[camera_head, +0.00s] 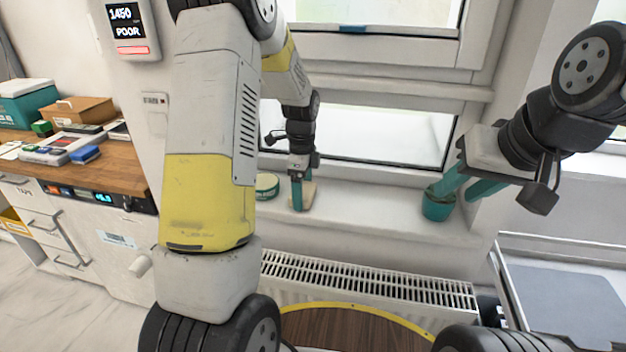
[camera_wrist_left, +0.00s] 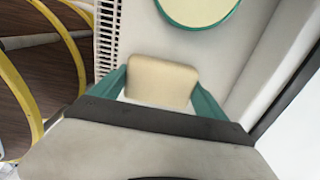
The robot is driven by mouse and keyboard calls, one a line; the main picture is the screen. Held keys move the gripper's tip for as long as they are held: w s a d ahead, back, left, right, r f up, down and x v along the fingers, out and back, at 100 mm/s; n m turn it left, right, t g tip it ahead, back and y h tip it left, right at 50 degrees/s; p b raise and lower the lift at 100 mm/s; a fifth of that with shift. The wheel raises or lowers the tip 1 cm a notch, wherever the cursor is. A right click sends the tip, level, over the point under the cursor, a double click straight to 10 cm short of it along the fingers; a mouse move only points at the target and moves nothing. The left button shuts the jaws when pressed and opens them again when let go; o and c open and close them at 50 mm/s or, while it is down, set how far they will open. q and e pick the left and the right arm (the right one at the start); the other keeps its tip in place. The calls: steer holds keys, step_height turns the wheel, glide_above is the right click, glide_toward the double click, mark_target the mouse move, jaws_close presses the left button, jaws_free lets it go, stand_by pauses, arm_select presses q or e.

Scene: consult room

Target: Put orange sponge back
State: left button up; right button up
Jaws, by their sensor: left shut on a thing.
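A small pale beige block (camera_wrist_left: 160,82), which does not look orange here, sits between the teal fingers of my left gripper (camera_head: 301,192) and touches both. The gripper is shut on it. In the head view the block (camera_head: 308,192) shows partly behind a finger, low over or on the windowsill; I cannot tell if it touches the sill. My right gripper (camera_head: 467,186) is at the upper right, its teal fingers apart and nothing seen between them. No other sponge is visible.
A round teal-rimmed container (camera_head: 267,186) stands on the windowsill (camera_head: 365,205), left of my left gripper. A teal pot (camera_head: 438,206) stands further right. A radiator (camera_head: 370,285) is below. A wooden counter (camera_head: 115,172) with boxes is at the left.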

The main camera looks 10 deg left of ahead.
arm_select(q)
steer(key=shift+f, duration=0.15)
steer(key=o, duration=1.2)
steer(key=shift+c, duration=0.2)
step_height(320, 180, up, 12)
steer(key=s+r+n+t+h, duration=0.1)
steer(key=s+r+n+t, duration=0.2)
steer(key=s+r+n, duration=0.7)
steer(key=s+d+n+t+h, duration=0.1)
steer(key=s+n, duration=0.6)
steer(key=s, duration=0.7)
steer(key=shift+s+d+n+t, duration=0.15)
steer(key=shift+d+n+t, duration=0.35)
steer(key=shift+t, duration=0.6)
steer(key=shift+d+r, duration=0.1)
